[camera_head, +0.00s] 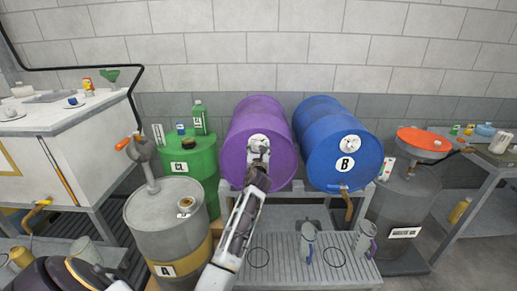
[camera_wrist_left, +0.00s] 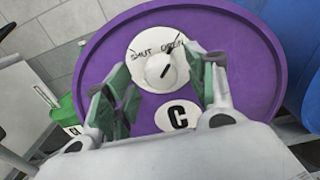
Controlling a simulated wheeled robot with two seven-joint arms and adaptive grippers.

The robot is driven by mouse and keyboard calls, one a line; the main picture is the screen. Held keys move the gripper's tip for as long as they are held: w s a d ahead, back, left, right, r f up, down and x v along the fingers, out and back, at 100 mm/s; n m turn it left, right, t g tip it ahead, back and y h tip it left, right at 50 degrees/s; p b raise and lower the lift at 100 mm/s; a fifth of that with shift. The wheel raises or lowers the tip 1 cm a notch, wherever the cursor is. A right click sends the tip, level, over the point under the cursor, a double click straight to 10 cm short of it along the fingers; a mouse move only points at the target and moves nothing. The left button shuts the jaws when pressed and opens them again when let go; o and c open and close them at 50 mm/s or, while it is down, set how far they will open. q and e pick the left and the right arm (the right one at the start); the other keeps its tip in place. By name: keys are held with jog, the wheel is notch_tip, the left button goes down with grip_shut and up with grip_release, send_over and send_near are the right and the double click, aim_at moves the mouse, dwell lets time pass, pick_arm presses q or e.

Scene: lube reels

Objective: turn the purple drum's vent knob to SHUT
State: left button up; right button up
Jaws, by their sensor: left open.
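The purple drum (camera_head: 262,115) lies on its side on a rack, its round face toward me; the face also fills the wrist view (camera_wrist_left: 245,65). A white plate marked SHUT at left and OPEN at right carries the white vent knob (camera_wrist_left: 160,70). The knob's dark line slants up and right, toward OPEN. My left gripper (camera_head: 259,150) is in front of the drum face. Its green-padded fingers (camera_wrist_left: 163,82) are spread, one either side of the knob; contact cannot be told. My right gripper is not in view.
The blue drum B (camera_head: 345,155) lies close on the right. A green drum (camera_head: 190,160) and grey drum A (camera_head: 165,220) stand on the left. Mugs (camera_head: 307,245) stand on the grated tray (camera_head: 285,270) below.

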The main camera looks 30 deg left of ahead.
pick_arm(q)
jog(key=shift+x, duration=0.95)
jog(key=c, duration=1)
jog(key=shift+c, duration=0.2)
